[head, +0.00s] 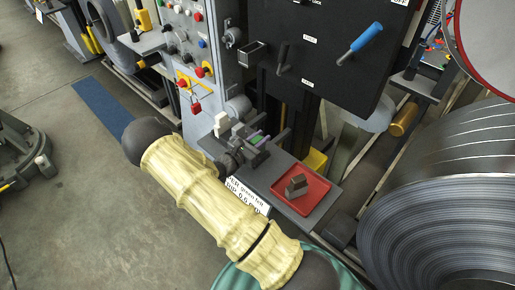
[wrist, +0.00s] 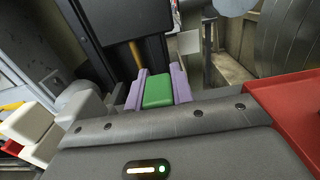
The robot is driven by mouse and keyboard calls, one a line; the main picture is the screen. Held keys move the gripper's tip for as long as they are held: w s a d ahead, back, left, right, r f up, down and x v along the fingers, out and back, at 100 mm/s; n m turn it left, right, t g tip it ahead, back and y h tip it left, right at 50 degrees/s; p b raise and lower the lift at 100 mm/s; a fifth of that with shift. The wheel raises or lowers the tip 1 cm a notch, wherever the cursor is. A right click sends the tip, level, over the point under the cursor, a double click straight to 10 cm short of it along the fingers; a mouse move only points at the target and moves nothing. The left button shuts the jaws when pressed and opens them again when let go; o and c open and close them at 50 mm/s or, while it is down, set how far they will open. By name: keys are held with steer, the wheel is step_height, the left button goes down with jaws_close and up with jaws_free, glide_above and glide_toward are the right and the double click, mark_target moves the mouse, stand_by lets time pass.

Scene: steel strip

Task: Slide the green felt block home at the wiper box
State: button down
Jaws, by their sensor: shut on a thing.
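My gripper (head: 257,141), at the end of my yellow-sleeved arm, is over the grey ledge. In the wrist view its two purple fingers (wrist: 158,88) are shut on the green felt block (wrist: 158,92), one finger on each side. The block also shows as a small green patch in the head view (head: 256,138). The wiper box cannot be clearly told apart from the grey parts around the gripper, and my gripper body hides part of that place. I cannot tell whether the block touches it.
A red tray (head: 316,202) with a brown block (head: 297,186) is on the ledge to the right. A cream-coloured part (head: 221,124) stands close left of the gripper. A large steel coil (head: 440,210) is at right. A black panel (head: 325,50) with handles rises behind.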

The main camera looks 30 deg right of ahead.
steer(key=shift+r+p, duration=1.7)
steer(key=shift+r, duration=0.3)
steer(key=w+a+r+n+t+y+p, duration=0.1)
steer(key=w+r+t+p, duration=0.1)
steer(key=r+p, duration=1.1)
steer(key=w+a+r+n+t+y+p, duration=0.1)
steer(key=w+a+r+p, duration=0.1)
steer(key=r+p, duration=1.1)
step_height(320, 180, up, 11)
steer(key=shift+w+r+n+t, duration=0.2)
steer(key=shift+w+n+t, duration=0.1)
steer(key=shift+w+t, duration=0.15)
